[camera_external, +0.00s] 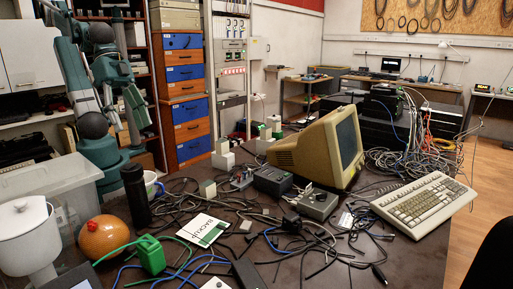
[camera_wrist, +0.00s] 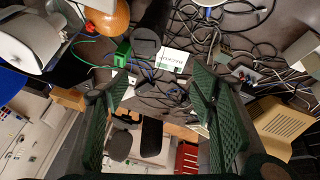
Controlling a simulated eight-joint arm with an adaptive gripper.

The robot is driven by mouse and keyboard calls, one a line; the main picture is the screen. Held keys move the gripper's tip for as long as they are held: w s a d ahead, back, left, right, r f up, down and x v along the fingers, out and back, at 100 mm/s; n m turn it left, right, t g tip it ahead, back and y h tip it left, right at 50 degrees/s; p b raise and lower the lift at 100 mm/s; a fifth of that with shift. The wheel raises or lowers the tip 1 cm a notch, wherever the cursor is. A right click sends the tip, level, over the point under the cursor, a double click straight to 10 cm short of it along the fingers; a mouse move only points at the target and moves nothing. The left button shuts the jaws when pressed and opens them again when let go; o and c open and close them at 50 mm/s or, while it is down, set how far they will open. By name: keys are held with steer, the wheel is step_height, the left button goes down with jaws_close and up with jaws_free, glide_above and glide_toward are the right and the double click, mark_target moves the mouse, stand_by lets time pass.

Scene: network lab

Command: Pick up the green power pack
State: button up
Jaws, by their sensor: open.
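The green power pack (camera_external: 150,255) is a small green block with a green cord, standing on the dark table near the front left in the external view. In the wrist view the green power pack (camera_wrist: 122,54) shows above the left fingertip. My gripper (camera_wrist: 160,76) is open, with its two green ridged fingers wide apart and nothing between them. It is apart from the power pack. In the external view my arm stands at the left, behind the table items; its fingers are hard to make out there.
An orange ball (camera_external: 103,237), a white grinder-like device (camera_external: 28,235) and a clear plastic bin (camera_external: 45,190) crowd the pack's left. A black bottle (camera_external: 136,195) and a mug (camera_external: 151,183) stand behind it. A white-green card (camera_external: 204,230) and tangled cables lie to its right.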

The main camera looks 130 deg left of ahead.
steer(key=w+d+r+n+g+p, duration=0.1)
steer(key=w+d+n+p, duration=0.2)
steer(key=w, duration=0.4)
steer(key=w+d+r+n+g+p, duration=0.1)
steer(key=w+d+n+g, duration=0.2)
steer(key=w, duration=0.4)
steer(key=n+g+p, duration=0.2)
steer(key=n+p, duration=0.1)
steer(key=n, duration=0.6)
glide_toward(148, 241)
step_height(148, 241, down, 9)
steer(key=shift+s+f, duration=0.15)
steer(key=shift+f, duration=0.1)
steer(key=shift+f, duration=1.2)
steer(key=shift+f, duration=0.1)
steer(key=shift+s+f+b, duration=0.2)
steer(key=shift+f+b, duration=0.65)
steer(key=shift+f, duration=1.65)
steer(key=shift+c, duration=0.7)
